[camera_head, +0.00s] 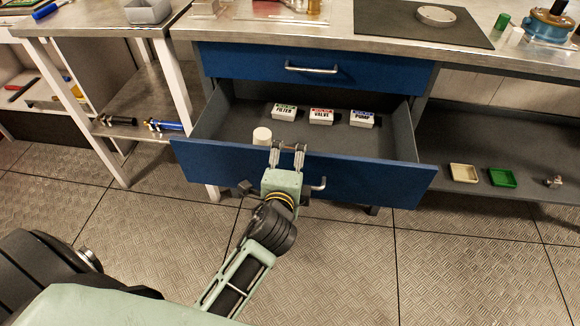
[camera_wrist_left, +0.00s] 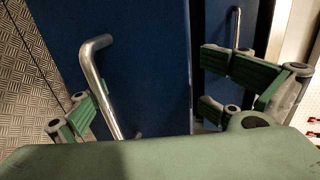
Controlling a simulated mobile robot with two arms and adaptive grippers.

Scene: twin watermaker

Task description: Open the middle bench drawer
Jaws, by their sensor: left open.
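The lower blue drawer (camera_head: 390,180) of the bench stands pulled out, its grey inside showing. Its metal handle (camera_head: 319,185) is mostly hidden behind my left gripper (camera_head: 287,152). In the left wrist view the handle (camera_wrist_left: 103,85) lies between my two open fingers, closer to the left one. My gripper (camera_wrist_left: 165,95) does not close on it. The upper blue drawer (camera_head: 400,75) is shut, with its own handle (camera_head: 312,69). My right gripper is not in view.
In the open drawer are a white cylinder (camera_head: 262,136) and boxes labelled FILTER (camera_head: 284,112) and VALVE (camera_head: 321,117), plus a blue-labelled box (camera_head: 362,119). A low shelf (camera_head: 450,150) with small trays is at right. The floor (camera_head: 345,265) in front is clear.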

